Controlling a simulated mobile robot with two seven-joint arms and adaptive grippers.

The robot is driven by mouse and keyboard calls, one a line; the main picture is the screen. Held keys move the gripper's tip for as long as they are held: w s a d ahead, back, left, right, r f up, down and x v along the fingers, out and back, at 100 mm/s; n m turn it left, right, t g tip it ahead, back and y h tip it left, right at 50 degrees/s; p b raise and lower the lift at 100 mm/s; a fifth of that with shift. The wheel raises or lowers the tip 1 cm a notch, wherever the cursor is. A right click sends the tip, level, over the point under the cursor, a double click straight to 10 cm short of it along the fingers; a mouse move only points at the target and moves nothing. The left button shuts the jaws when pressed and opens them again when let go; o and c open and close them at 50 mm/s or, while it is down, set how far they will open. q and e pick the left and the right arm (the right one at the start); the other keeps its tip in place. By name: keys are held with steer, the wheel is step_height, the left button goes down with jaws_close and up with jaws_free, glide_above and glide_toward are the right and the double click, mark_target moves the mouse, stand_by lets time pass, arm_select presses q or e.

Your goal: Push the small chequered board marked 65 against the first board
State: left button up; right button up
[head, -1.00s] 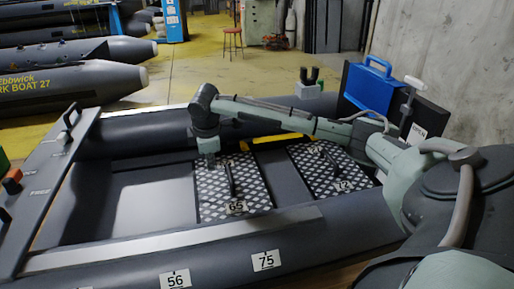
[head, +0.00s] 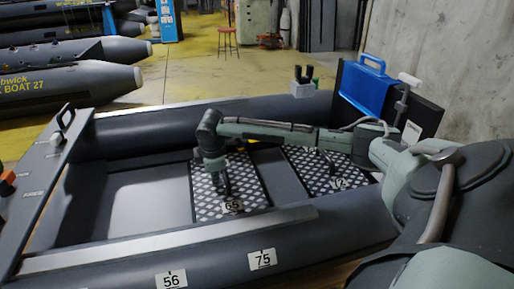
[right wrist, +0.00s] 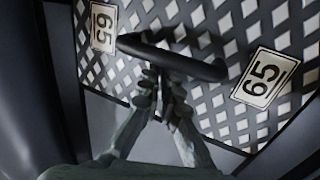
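The small chequered board marked 65 (head: 205,203) lies in the boat floor and fills much of the right wrist view (right wrist: 215,105). Its black handle (right wrist: 180,60) crosses there, with a 65 label on either side. The other chequered board (head: 305,172), its label blurred now, lies to the right with a dark gap between them. My right gripper (right wrist: 162,88) is down over the board marked 65. Its fingers are close together, with tips at the handle's edge; exact contact is hard to tell. My left gripper is not in view.
The grey boat's near tube (head: 215,260) carries labels 56 and 75; its far tube (head: 150,128) runs behind my arm. A dark transom (head: 45,190) stands left. A blue case (head: 368,88) is at the back right. Bare floor (head: 130,200) lies left of the boards.

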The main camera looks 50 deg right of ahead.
mark_target(247, 177)
steer(key=shift+s+d, duration=0.25)
steer(key=shift+d, duration=0.2)
steer(key=shift+s+d, duration=0.2)
steer(key=shift+d, duration=0.1)
steer(key=shift+s+d, duration=0.9)
steer(key=shift+d, duration=0.55)
steer(key=shift+s+d, duration=0.9)
steer(key=shift+d, duration=0.6)
steer(key=shift+s+d, duration=0.9)
steer(key=shift+d, duration=0.55)
steer(key=shift+w+a, duration=0.6)
steer(key=shift+a, duration=0.3)
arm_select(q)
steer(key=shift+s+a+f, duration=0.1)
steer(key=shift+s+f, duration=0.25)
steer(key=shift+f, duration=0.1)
arm_select(e)
step_height(247, 177, up, 9)
